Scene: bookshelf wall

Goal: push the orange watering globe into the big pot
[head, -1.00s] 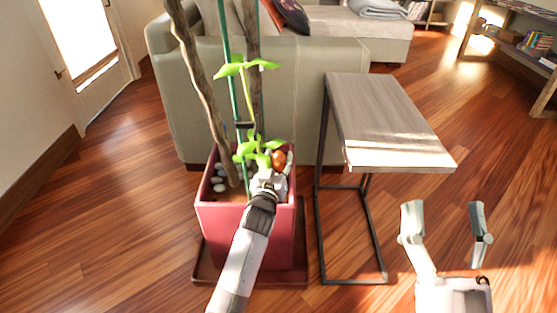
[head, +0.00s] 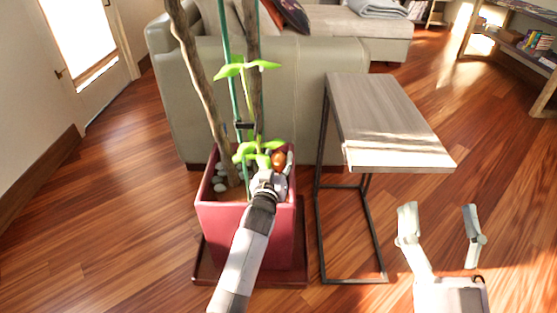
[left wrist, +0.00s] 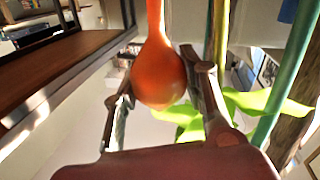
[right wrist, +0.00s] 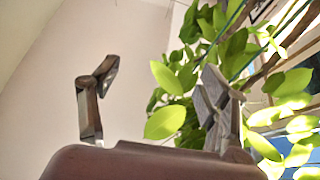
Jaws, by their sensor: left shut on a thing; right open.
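The orange watering globe (head: 278,159) shows as a small round bulb above the soil of the big dark-red square pot (head: 214,216). My left gripper (head: 272,176) is over the pot's near right part, shut on the globe. In the left wrist view the orange globe (left wrist: 160,75) sits between the two fingers, its narrow neck towards the top of the picture. The globe's lower end is hidden in the head view by my gripper and leaves.
The pot holds trunks, a green stake (head: 238,100), leaves and white pebbles (head: 219,183). A side table (head: 385,115) with a dark metal frame stands just right of it. A grey sofa (head: 300,90) is behind. Wooden floor is free at left.

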